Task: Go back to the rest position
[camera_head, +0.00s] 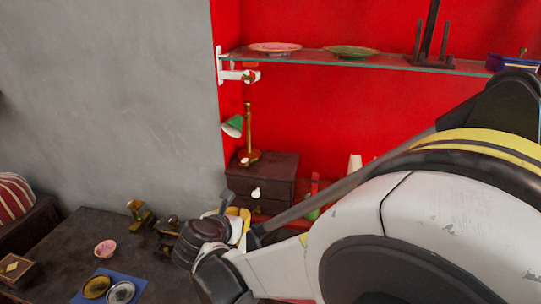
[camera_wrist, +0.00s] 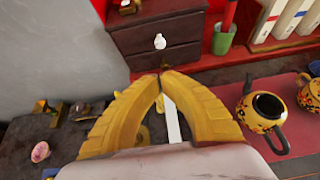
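My gripper (camera_wrist: 163,73) shows in the wrist view as two yellow fingers that arch inward and come together at their tips. It looks shut, with nothing clearly held. A narrow white strip (camera_wrist: 171,120) shows through the gap between the fingers; I cannot tell what it belongs to. In the head view my white arm reaches from the right, with the gripper end (camera_head: 240,218) over the dark table (camera_head: 60,245), in front of the small drawer chest (camera_head: 262,178). My arm hides much of the right side there.
A patterned yellow teapot (camera_wrist: 262,110) stands on a red mat (camera_wrist: 297,150) at the right in the wrist view. A green cup (camera_wrist: 222,40) and binders (camera_wrist: 290,18) are behind. A glass shelf (camera_head: 330,59) holds plates. A pink bowl (camera_head: 105,248) and blue mat (camera_head: 133,282) lie left.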

